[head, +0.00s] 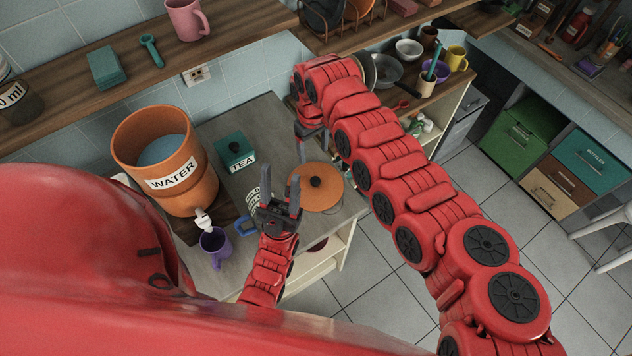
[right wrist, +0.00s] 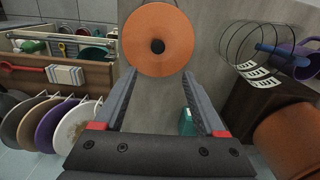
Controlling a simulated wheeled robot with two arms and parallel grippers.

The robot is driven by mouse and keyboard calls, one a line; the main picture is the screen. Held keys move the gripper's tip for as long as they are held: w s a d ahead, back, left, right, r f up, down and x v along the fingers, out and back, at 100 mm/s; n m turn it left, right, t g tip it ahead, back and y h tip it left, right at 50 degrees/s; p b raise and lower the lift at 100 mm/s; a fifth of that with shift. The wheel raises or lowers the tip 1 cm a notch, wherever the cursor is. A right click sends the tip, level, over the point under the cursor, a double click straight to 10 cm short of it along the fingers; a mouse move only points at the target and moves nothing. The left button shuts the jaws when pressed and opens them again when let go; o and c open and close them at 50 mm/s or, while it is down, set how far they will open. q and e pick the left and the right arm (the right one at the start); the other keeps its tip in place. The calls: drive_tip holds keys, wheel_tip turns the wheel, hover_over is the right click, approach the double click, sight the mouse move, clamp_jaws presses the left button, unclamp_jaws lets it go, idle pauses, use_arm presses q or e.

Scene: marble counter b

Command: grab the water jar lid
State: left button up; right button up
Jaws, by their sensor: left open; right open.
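The water jar lid (head: 330,197) is a round orange disc with a black knob, lying on the grey counter. It also shows at the top of the right wrist view (right wrist: 178,28). The orange water jar (head: 190,190) stands open to its left, with blue water inside. My right gripper (head: 313,150) reaches down on the wall side of the lid, open and empty; in the right wrist view its fingers (right wrist: 159,78) point toward the lid, apart from the knob. My left gripper (head: 280,190) is open and empty, left of the lid in the head view; its exact height is unclear.
A teal tea box (head: 235,150) stands between the jar and my right gripper. A purple mug (head: 215,244) sits below the jar's tap. Clear labelled containers (right wrist: 258,72) are partly hidden by my left gripper in the head view. Plates (right wrist: 50,122) stand in a rack.

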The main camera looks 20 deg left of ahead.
drive_tip(key=b, duration=0.5)
hover_over(315, 180)
wheel_tip(315, 180, down, 11)
drive_tip(key=shift+s+a+r, duration=0.1)
drive_tip(key=shift+a+r, duration=0.05)
drive_tip(key=shift+r, duration=0.05)
drive_tip(key=f+b, duration=0.2)
drive_tip(key=f, duration=0.2)
drive_tip(key=shift+w+b, duration=0.2)
drive_tip(key=shift+b, duration=0.2)
drive_tip(key=shift+r, duration=0.1)
drive_tip(key=shift+c, duration=1.2)
drive_tip(key=shift+s, duration=0.1)
clamp_jaws()
